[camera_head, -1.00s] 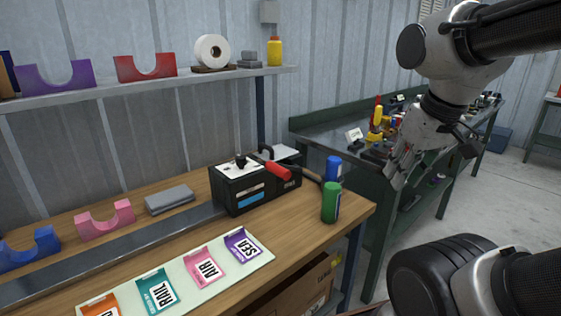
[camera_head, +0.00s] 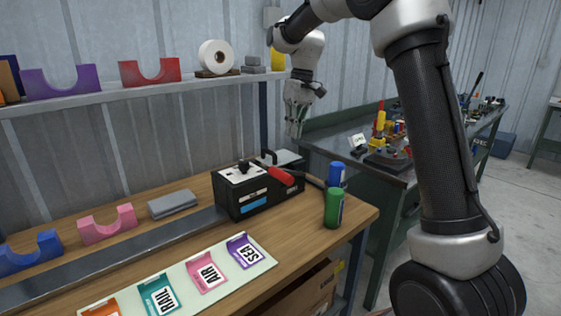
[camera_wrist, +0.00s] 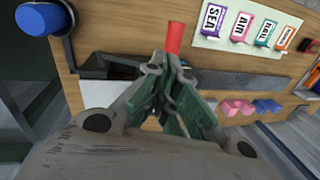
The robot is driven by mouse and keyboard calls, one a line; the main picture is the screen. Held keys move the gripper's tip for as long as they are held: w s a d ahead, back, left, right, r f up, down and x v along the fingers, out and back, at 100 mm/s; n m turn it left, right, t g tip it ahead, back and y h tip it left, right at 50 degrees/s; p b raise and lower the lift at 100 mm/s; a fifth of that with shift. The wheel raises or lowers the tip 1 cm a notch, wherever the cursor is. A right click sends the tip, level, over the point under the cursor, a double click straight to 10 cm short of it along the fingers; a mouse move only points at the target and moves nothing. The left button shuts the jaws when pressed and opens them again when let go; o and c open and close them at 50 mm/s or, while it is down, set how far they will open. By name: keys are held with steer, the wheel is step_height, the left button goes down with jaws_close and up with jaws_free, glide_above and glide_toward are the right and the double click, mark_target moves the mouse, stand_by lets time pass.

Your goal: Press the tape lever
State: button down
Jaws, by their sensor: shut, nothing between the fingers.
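The tape dispenser (camera_head: 250,195) is a black box with a white top, standing at the right part of the wooden bench. Its lever has a red grip (camera_head: 281,176) that points to the lower right. My gripper (camera_head: 297,133) is above and behind the dispenser's right end, pointing down, clear of the lever. In the wrist view my gripper (camera_wrist: 186,125) is shut and empty, and the red grip (camera_wrist: 175,38) shows just beyond the fingertips. My fingers hide most of the dispenser there.
A green can (camera_head: 334,208) and a blue can (camera_head: 337,174) stand right of the dispenser. A label mat (camera_head: 222,273) lies in front. A grey block (camera_head: 172,203) and coloured cradles (camera_head: 107,224) are to the left. A shelf (camera_head: 150,92) runs above.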

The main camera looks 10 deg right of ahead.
steer(key=shift+n+y, duration=0.3)
steer(key=shift+n, duration=0.5)
steer(key=r, duration=0.3)
steer(key=a+r, duration=0.1)
steer(key=shift+w+a+r, duration=0.1)
steer(key=shift+w+r, duration=0.05)
steer(key=shift+w, duration=0.1)
steer(key=x, duration=1.4)
steer(key=shift+s, duration=0.1)
